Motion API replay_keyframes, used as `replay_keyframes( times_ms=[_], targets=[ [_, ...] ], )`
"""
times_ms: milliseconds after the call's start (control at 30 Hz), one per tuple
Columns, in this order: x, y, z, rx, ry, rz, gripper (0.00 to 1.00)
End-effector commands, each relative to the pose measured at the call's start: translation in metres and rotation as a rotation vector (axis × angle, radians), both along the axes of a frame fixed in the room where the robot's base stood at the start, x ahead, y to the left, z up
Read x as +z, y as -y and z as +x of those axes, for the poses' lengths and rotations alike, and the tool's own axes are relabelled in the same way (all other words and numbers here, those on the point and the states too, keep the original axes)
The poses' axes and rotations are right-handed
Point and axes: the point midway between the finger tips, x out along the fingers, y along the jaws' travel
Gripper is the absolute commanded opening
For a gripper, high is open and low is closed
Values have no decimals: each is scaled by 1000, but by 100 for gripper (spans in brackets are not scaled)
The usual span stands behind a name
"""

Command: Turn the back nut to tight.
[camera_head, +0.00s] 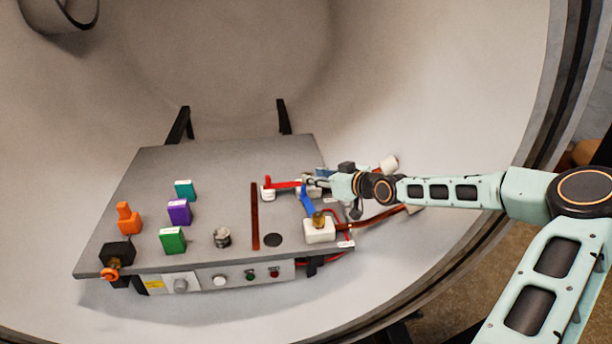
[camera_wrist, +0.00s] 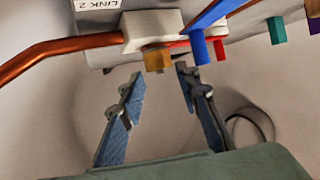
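The brass nut (camera_wrist: 157,60) sits on a white block (camera_wrist: 150,28) that I take to be the back one; the wrist view is upside down. My gripper (camera_wrist: 157,80) is open, with its two fingers apart. The nut appears beyond the fingertips and roughly between them; I cannot tell if they touch it. In the head view my gripper (camera_head: 318,182) is at the right back of the panel, by the back block, and that nut is not clearly visible there. The front brass nut (camera_head: 318,218) sits on a nearer white block (camera_head: 319,232).
A blue bar (camera_head: 307,202) and a red bar (camera_head: 285,184) lie close to my fingers. A copper bar (camera_wrist: 50,57) runs from the back block. Teal (camera_head: 185,189), purple (camera_head: 179,211) and green (camera_head: 173,240) blocks stand farther left. The curved chamber wall (camera_head: 230,60) surrounds the panel.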

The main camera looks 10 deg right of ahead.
Motion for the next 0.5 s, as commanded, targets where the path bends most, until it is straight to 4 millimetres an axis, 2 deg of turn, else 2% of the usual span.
replay_keyframes(
  times_ms=[200,500],
  targets=[
    [-12,-16,26,1,0,2,30],
    [-20,-24,42,0,0,1,30]
  ],
)
